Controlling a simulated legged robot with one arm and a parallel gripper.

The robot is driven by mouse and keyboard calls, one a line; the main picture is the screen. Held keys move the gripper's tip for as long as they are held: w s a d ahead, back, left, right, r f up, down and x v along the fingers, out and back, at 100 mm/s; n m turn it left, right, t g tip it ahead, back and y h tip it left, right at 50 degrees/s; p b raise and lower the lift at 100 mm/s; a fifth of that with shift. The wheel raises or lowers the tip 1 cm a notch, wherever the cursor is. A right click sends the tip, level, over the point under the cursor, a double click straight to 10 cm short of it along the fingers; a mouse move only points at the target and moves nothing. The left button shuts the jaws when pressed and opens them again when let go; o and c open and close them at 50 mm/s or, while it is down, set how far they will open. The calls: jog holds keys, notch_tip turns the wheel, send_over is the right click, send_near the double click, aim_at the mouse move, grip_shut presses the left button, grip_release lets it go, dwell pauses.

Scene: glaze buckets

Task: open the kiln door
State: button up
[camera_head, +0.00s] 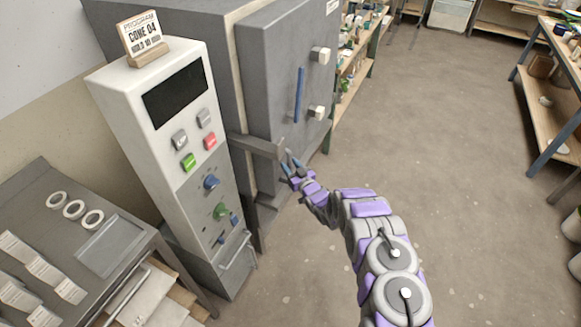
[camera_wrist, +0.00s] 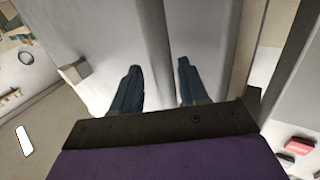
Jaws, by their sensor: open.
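The grey kiln door (camera_head: 272,75) stands at the front of the kiln in the head view, with a blue upright handle (camera_head: 299,95) and two pale knobs on its face. It looks closed or nearly so. A grey latch bar (camera_head: 252,146) sticks out across the lower door. My gripper (camera_head: 291,163) is at the free end of this bar, below the blue handle and apart from it. In the wrist view my gripper (camera_wrist: 158,88) has two dark blue fingers spread apart, with grey surfaces behind them. Contact with the bar cannot be told.
A white control column (camera_head: 160,130) with buttons and a sign on top stands left of the door. A grey table (camera_head: 120,285) with rings and cards is at lower left. Wooden shelves (camera_head: 353,90) stand beyond the door. Open floor (camera_head: 440,150) lies to the right.

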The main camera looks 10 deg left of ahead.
jog(key=shift+a, duration=0.2)
jog(key=shift+a, duration=0.3)
jog(key=shift+c, duration=1.4)
jog(key=shift+d, duration=0.2)
grip_shut()
